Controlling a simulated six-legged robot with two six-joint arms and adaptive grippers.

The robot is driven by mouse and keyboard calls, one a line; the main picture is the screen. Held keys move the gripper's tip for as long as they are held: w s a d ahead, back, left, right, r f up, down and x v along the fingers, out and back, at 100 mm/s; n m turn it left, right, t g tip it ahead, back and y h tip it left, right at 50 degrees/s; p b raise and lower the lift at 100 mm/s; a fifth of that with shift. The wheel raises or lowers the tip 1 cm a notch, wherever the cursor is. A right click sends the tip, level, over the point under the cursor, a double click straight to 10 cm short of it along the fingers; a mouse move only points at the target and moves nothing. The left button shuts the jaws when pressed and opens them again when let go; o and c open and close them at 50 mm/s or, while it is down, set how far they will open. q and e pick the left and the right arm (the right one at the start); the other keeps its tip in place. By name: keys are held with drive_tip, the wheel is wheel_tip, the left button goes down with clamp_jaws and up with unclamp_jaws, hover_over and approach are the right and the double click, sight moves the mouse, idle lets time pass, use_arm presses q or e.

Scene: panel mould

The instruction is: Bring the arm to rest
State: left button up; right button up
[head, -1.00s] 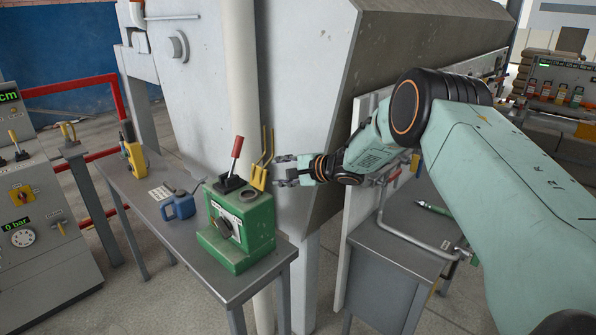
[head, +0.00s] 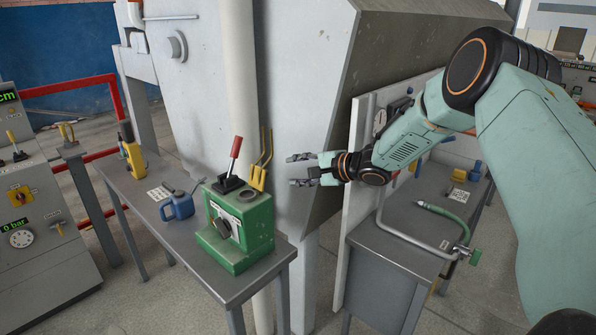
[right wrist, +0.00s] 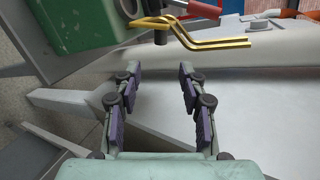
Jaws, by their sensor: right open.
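My right gripper (head: 305,171) is open and empty in the head view, in the air to the right of the green control box (head: 238,225). Its fingers point left, toward the box's yellow levers (head: 260,172), with a clear gap between. In the right wrist view the two fingers (right wrist: 160,98) are spread with nothing between them. The yellow bars (right wrist: 205,38) and part of the green box (right wrist: 65,35) show beyond them. My left gripper is in neither view.
The green box stands on a grey table (head: 200,262) with a blue oil can (head: 180,207) and a yellow control unit (head: 133,155). A large grey machine (head: 305,90) rises behind. A grey bench (head: 405,215) with a green-handled hose (head: 442,215) stands beneath my right arm.

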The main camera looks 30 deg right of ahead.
idle(0.3)
drive_tip(key=s+a+f+n+g+h+b, duration=0.1)
drive_tip(key=s+a+f+n+b, duration=0.25)
drive_tip(key=s+f, duration=0.4)
drive_tip(key=s+a+f+n+g+h+b, duration=0.1)
drive_tip(key=s+a+f+n+g+b, duration=0.3)
drive_tip(key=f, duration=0.7)
drive_tip(key=s+a+f+n+t+h+b, duration=0.1)
drive_tip(key=s+a+f+n, duration=0.1)
drive_tip(key=s+f+n, duration=0.5)
drive_tip(key=s+a+f+g+h+b, duration=0.1)
drive_tip(key=s+f+g+b, duration=0.3)
drive_tip(key=s+f+b, duration=0.3)
drive_tip(key=s+a+f+n+g+h+b, duration=0.1)
drive_tip(key=s+f+g+b, duration=0.3)
drive_tip(key=s+f, duration=1.3)
drive_tip(key=s+h+b, duration=0.1)
drive_tip(key=s+b, duration=0.3)
drive_tip(key=s, duration=0.4)
drive_tip(key=shift+a+f, duration=0.25)
drive_tip(key=shift+a, duration=0.05)
